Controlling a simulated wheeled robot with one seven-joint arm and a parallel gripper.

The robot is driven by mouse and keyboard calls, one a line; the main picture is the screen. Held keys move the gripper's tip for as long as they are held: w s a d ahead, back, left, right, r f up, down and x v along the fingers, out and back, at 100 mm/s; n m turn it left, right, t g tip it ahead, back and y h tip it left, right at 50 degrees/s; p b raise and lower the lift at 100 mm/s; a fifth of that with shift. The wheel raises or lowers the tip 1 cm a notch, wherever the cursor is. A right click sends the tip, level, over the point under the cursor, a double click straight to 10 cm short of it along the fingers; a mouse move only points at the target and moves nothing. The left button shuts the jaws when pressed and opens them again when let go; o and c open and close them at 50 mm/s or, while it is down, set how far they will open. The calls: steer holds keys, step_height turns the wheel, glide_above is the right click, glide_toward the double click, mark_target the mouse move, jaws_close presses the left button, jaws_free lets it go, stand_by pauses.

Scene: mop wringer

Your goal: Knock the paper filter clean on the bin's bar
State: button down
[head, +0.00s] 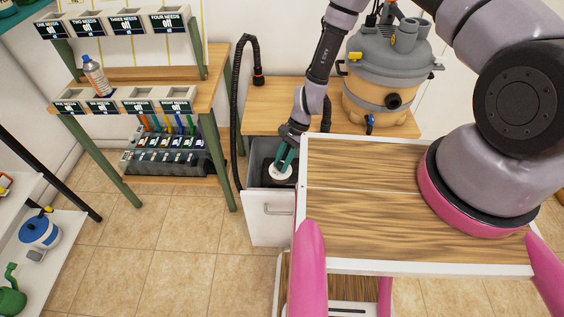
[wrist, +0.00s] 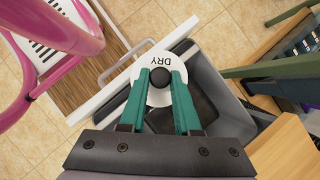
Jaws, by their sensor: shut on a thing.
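My gripper (head: 285,162) has green fingers, shut on the black knob (wrist: 160,77) of a white round disc marked DRY (wrist: 155,97). The disc also shows in the head view (head: 279,174). It looks like the top of the paper filter; anything below it is hidden. The disc is over the open pull-out bin (head: 268,210), which has a white front and grey walls. Dark shapes (wrist: 196,101) show inside the bin. I cannot make out the bar, nor whether the filter touches anything.
My wood-topped tray is close right of the bin. A yellow and grey vacuum (head: 382,85) stands on the wooden bench (head: 270,112) behind. A black hose (head: 240,110) hangs left of the bin. A shelf rack (head: 215,150) stands left; tiled floor (head: 170,255) is clear.

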mark_target(282, 175)
steer(key=shift+f, duration=2.8)
steer(key=c, duration=1.5)
jaws_free()
jaws_close()
steer(key=shift+s+f, duration=0.1)
steer(key=shift+f, duration=0.75)
steer(key=shift+r, duration=1)
steer(key=shift+f, duration=0.95)
